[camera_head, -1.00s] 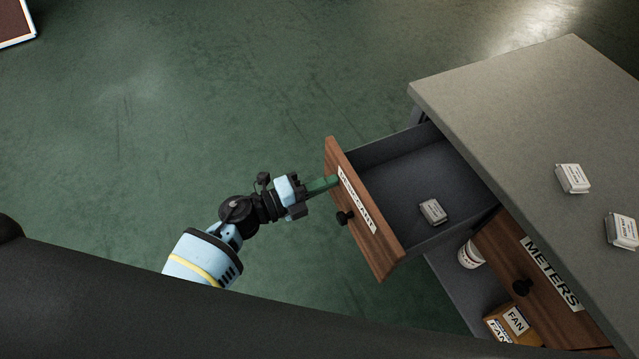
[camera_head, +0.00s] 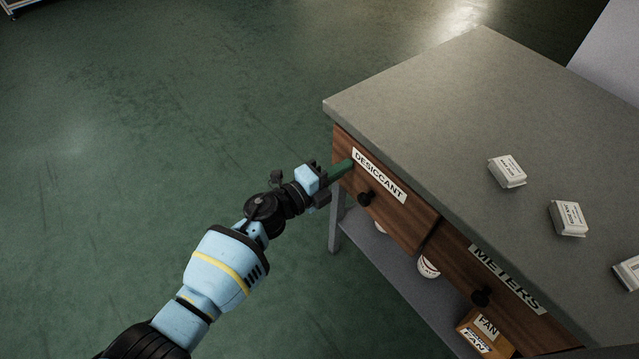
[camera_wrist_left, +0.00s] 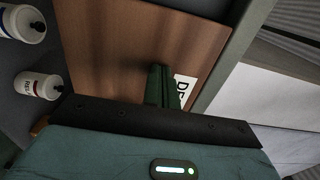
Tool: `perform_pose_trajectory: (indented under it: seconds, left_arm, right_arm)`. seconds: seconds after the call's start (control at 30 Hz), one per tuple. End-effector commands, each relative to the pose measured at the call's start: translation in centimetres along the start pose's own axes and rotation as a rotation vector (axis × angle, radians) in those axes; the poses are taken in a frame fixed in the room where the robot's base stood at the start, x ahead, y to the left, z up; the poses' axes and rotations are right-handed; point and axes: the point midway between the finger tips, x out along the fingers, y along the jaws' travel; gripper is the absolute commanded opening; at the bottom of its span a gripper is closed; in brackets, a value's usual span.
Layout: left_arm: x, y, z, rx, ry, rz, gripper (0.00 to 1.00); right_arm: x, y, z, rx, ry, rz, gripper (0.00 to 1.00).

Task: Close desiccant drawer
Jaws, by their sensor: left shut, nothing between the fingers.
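The desiccant drawer (camera_head: 395,208) has a brown wooden front with a white DESICCANT label and a dark round knob (camera_head: 365,198). Its front sits in line under the grey tabletop, beside the METERS drawer, and no drawer interior shows. My left gripper (camera_head: 346,168) is shut and empty, its green fingertips at the drawer front by the left end of the label. In the left wrist view the fingers (camera_wrist_left: 158,86) point at the wooden front (camera_wrist_left: 125,50) and partly cover the label. My right gripper is not in view.
The METERS drawer (camera_head: 455,262) is to the right. White packets (camera_head: 507,171) lie on the grey tabletop (camera_head: 430,110). A lower shelf (camera_head: 400,268) holds a FAN box (camera_head: 485,335) and white containers. Green floor (camera_head: 150,130) is open at left.

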Motion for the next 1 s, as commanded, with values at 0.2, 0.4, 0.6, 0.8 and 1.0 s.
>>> perform_pose_trajectory:
  seconds: [0.2,0.4,0.6,0.8,1.0]
  left_arm:
    - [2.4,0.1,-0.1,-0.001,0.001,0.0,0.0]
    - [3.0,0.0,0.0,0.0,-0.001,-0.001,0.0]
    - [3.2,-0.2,-0.1,0.001,-0.001,-0.003,0.0]
    - [3.2,-0.4,0.0,0.002,-0.002,-0.005,0.0]
    - [2.4,-0.5,0.5,0.002,-0.002,-0.005,0.0]
  right_arm:
    - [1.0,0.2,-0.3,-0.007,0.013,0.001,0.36]
    - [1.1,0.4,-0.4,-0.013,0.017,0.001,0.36]
    - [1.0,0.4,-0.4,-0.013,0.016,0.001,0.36]
    - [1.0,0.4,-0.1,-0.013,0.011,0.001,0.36]
    - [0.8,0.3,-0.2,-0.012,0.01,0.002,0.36]
